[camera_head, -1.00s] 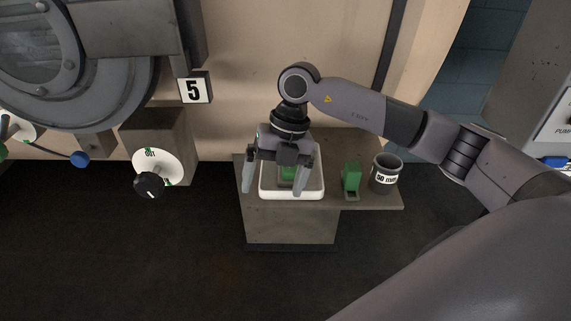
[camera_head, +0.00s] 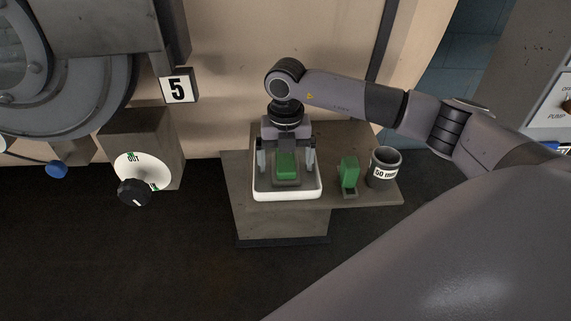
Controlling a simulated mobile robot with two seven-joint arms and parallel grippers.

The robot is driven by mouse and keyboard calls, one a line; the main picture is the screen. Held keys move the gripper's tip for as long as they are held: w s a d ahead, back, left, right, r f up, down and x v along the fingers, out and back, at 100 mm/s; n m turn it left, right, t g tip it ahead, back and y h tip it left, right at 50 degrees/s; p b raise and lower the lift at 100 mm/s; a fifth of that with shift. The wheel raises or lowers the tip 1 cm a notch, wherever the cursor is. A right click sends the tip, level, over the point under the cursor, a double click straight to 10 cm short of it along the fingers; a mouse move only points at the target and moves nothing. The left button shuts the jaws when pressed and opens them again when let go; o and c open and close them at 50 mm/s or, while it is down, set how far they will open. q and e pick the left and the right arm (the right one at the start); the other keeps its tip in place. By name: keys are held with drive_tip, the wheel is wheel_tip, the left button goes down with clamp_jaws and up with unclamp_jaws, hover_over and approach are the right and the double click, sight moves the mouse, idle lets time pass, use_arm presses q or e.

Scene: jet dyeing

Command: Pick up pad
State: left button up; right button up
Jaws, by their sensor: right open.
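A green pad (camera_head: 286,166) lies in a white-rimmed tray (camera_head: 288,196) on the small bench. My right gripper (camera_head: 287,162) is over the tray, its two fingers apart, one on each side of the pad as seen from here. Nothing is held between the fingers. I cannot tell how high the fingertips are above the tray floor. My left gripper is not in view.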

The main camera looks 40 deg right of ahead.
sight(286, 163)
drive_tip(key=c, duration=1.2)
drive_tip(key=shift+o, duration=0.2)
drive_tip(key=shift+r, duration=0.1)
drive_tip(key=r, duration=0.4)
drive_tip(key=s+r, duration=0.1)
drive_tip(key=r, duration=0.1)
drive_tip(key=shift+a+r+b, duration=0.3)
drive_tip(key=shift+a+r, duration=0.05)
drive_tip(key=shift+r, duration=0.05)
drive_tip(key=s+a, duration=0.5)
drive_tip(key=s, duration=0.3)
drive_tip(key=s+a+b, duration=0.1)
drive_tip(key=s+a, duration=0.3)
drive_tip(key=s, duration=0.4)
drive_tip(key=shift+a, duration=0.4)
drive_tip(key=shift+o, duration=0.7)
